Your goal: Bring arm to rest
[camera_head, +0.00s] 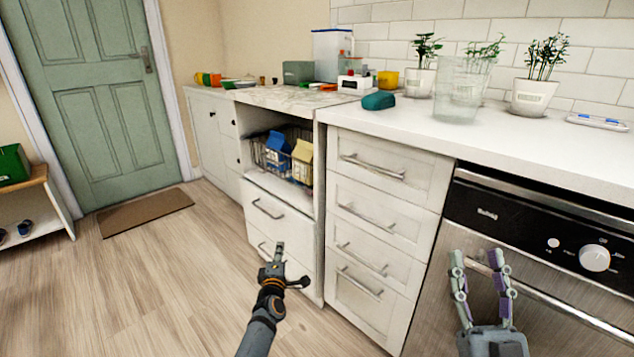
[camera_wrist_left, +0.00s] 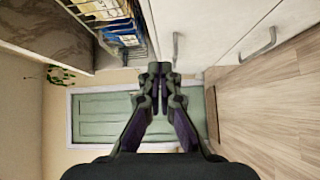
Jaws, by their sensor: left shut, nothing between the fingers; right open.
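My left arm reaches in from the bottom of the head view. Its gripper (camera_head: 277,255) is in front of the white drawers below the open shelf and holds nothing. In the left wrist view the left gripper (camera_wrist_left: 160,70) has its fingertips together, with the green door beyond them. My right gripper (camera_head: 480,258) is at the lower right of the head view, its fingers apart and pointing up. It is in front of the dishwasher (camera_head: 545,262), near its handle, and nothing is between its fingers. I cannot tell whether it touches the handle.
An open shelf holds a wire basket (camera_head: 262,158) with blue and yellow cartons (camera_head: 302,160). Drawer handles (camera_head: 267,209) stick out near my left gripper. Plant pots (camera_head: 533,96) and a clear container (camera_head: 459,90) stand on the counter.

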